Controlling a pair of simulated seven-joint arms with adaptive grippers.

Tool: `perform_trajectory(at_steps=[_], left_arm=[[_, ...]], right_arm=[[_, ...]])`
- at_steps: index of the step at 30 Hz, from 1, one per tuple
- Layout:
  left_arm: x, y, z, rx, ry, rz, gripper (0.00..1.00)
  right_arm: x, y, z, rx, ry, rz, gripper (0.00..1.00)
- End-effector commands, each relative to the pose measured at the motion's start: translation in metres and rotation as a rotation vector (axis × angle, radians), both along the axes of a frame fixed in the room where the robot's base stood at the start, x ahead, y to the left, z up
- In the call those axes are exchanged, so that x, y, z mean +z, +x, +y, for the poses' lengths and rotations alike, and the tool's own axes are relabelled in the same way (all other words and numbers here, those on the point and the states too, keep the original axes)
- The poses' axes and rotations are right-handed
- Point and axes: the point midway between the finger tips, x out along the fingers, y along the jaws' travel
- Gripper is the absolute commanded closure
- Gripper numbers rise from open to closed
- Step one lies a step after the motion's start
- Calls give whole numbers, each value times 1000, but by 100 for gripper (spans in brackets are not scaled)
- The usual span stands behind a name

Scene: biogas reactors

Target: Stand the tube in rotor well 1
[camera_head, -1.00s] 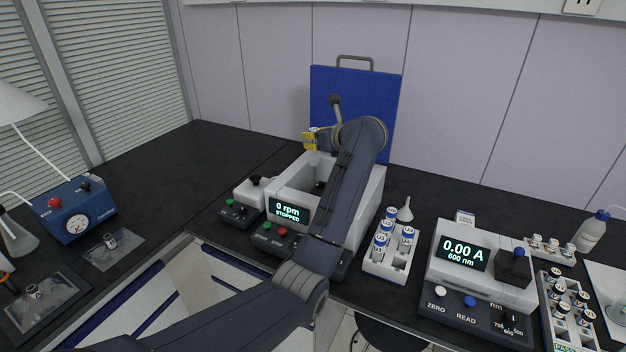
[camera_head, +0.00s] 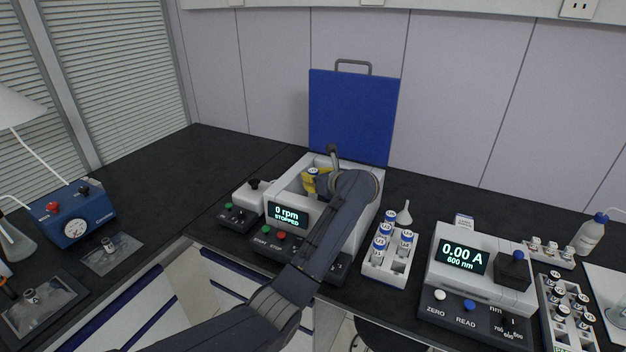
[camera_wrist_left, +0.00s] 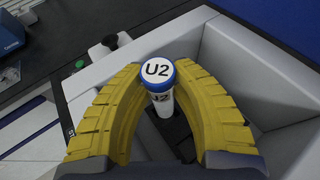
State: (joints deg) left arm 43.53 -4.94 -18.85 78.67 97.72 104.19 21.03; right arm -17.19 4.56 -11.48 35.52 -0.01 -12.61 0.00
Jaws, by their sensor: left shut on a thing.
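The tube is white with a blue-rimmed cap marked U2 (camera_wrist_left: 157,71), and its body stands roughly upright between yellow fingers. My left gripper (camera_head: 314,183) is shut on the tube, just below the cap, inside the open chamber of the centrifuge (camera_head: 352,226). In the left wrist view my left gripper (camera_wrist_left: 160,90) hides part of the chamber floor. A dark rotor part (camera_wrist_left: 173,130) shows below the tube; its well numbers cannot be read. The centrifuge display reads 0 rpm, STOPPED. My right gripper is not in view.
The blue centrifuge lid (camera_head: 350,115) stands raised behind the chamber. A photometer (camera_head: 470,275) stands further right. The chamber walls enclose the gripper closely.

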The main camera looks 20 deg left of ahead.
Motion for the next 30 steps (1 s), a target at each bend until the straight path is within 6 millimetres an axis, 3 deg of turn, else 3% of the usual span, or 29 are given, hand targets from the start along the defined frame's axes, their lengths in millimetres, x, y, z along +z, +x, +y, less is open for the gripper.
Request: perform_trajectory(at_steps=[29,30], left_arm=[[-17,0,0,0,-1,0,98],[-17,0,0,0,-1,1,72]], right_arm=[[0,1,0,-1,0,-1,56],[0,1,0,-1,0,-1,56]])
